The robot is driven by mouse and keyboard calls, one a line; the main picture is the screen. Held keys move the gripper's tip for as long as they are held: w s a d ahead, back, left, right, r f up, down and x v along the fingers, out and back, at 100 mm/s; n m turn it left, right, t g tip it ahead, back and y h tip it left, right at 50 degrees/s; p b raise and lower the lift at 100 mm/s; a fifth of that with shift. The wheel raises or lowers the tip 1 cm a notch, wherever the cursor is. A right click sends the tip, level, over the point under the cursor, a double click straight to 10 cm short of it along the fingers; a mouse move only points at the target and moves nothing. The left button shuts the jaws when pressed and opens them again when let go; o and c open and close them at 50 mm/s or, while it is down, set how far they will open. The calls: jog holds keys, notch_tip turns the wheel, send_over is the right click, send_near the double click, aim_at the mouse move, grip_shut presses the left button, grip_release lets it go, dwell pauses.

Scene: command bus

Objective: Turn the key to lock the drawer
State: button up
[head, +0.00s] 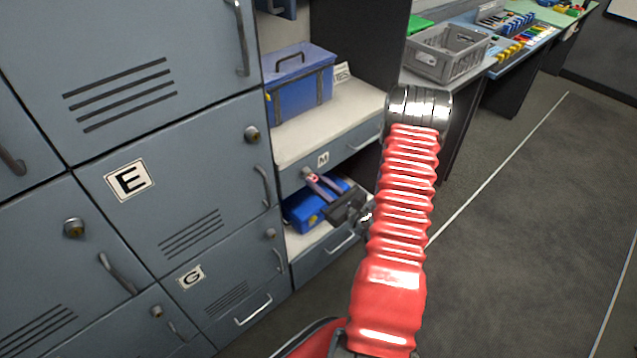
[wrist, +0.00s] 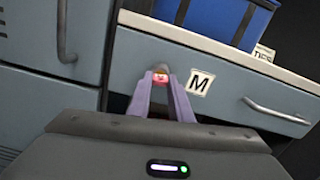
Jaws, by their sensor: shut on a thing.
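The drawer (head: 345,154) marked M is grey-blue and looks closed under the shelf; its front also shows in the wrist view (wrist: 228,101). Its lock is left of the M label. My gripper (head: 311,178) reaches to this lock from the front. In the wrist view the two purple fingers of my gripper (wrist: 160,80) are shut on a small red key (wrist: 160,78) at the lock. Most of the key and the keyhole are hidden between the fingertips, so I cannot tell the key's angle.
A blue toolbox (head: 300,85) stands on the shelf above the drawer. Another blue case (head: 305,210) lies on the shelf below, behind my gripper. Grey lockers (head: 170,180) stand to the left. A grey crate (head: 447,52) sits on the counter at right. The floor at right is clear.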

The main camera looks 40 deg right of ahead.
jog(key=shift+n, duration=1.2)
jog(key=n, duration=0.3)
jog(key=shift+r, duration=0.1)
